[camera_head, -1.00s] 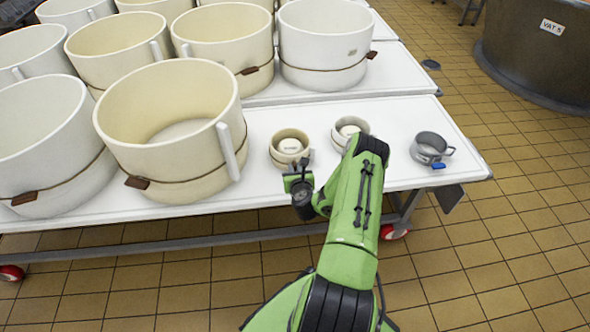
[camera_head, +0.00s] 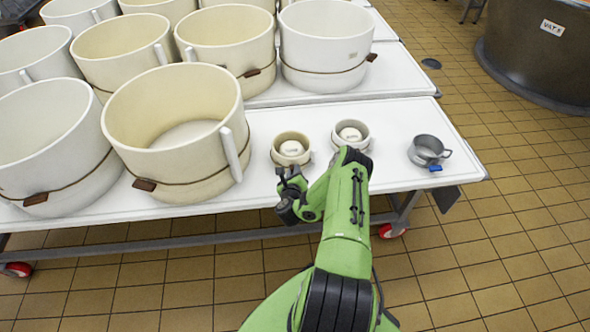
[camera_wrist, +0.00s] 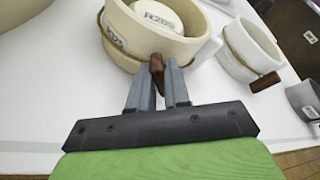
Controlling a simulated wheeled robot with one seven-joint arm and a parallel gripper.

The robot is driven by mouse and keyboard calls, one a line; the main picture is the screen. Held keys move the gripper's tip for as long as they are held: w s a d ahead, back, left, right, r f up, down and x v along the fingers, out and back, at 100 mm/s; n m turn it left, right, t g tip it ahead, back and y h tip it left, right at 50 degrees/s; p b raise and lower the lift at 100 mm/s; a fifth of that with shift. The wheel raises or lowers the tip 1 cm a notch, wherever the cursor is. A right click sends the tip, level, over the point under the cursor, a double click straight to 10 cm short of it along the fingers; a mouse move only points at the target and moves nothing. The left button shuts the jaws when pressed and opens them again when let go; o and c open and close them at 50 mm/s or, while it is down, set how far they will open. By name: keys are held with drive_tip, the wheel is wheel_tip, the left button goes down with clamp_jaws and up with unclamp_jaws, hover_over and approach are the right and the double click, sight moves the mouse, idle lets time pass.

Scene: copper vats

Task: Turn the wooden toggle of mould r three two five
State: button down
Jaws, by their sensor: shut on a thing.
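A small cream mould (camera_head: 291,141) stands near the front edge of the white table, and it also shows in the wrist view (camera_wrist: 125,50). Its inner disc (camera_wrist: 158,17) and band carry a label starting with R; I cannot read the rest surely. A brown wooden toggle (camera_wrist: 157,73) hangs from the cord at its front. My gripper (camera_wrist: 158,64) is shut on this toggle, one finger on each side, and the toggle looks tilted. In the head view my gripper (camera_head: 288,181) is just in front of the mould, and the toggle is hidden there.
A small white mould (camera_head: 364,134) with its own toggle (camera_wrist: 265,82) stands to the right. Further right is a grey metal cup (camera_head: 428,148) with a blue tag. A large cream mould (camera_head: 172,181) stands close on the left. Tiled floor lies in front.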

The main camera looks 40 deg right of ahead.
drive_tip(key=n, duration=0.1)
drive_tip(key=n+h, duration=0.2)
drive_tip(key=shift+w+a+f+n, duration=0.15)
drive_tip(key=shift+f+n, duration=0.1)
drive_tip(key=shift+n, duration=0.15)
idle(0.4)
drive_tip(key=c, duration=1.2)
unclamp_jaws()
drive_tip(key=shift+o, duration=0.2)
